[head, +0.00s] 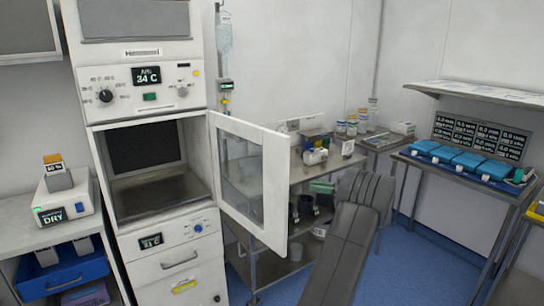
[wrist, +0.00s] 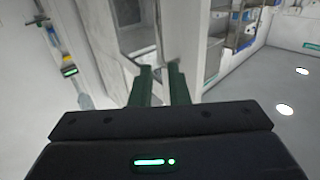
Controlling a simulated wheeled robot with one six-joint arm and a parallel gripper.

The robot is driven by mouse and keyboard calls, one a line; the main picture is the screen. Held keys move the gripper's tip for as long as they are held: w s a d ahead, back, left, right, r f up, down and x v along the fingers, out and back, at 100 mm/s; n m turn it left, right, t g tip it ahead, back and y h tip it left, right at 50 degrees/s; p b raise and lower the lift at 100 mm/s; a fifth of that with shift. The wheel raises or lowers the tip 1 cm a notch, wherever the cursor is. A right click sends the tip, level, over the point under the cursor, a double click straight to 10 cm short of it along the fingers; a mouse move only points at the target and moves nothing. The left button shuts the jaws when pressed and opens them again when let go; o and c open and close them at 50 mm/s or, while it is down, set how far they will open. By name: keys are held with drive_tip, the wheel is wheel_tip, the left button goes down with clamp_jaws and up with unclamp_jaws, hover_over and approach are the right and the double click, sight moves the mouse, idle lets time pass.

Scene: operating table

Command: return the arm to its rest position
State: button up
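My arm (head: 345,245) shows in the head view as thick dark grey links, rising from the bottom edge and bent at the top near the metal cart. I see nothing held in the gap. Pale upright panels and a frame edge lie beyond the fingertips; their distance is unclear.
A cabinet's glazed door (head: 247,175) stands open, left of my arm. Its chamber (head: 160,188) looks empty. The cart (head: 300,172) holds bottles and dark cups behind my arm. A table (head: 475,175) with blue packs stands right. Blue floor (head: 425,265) is clear between.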

sight(286, 183)
drive_tip(key=p+x, duration=0.1)
drive_tip(key=x, duration=1)
drive_tip(key=shift+s+p, duration=0.15)
drive_tip(key=shift+p, duration=0.25)
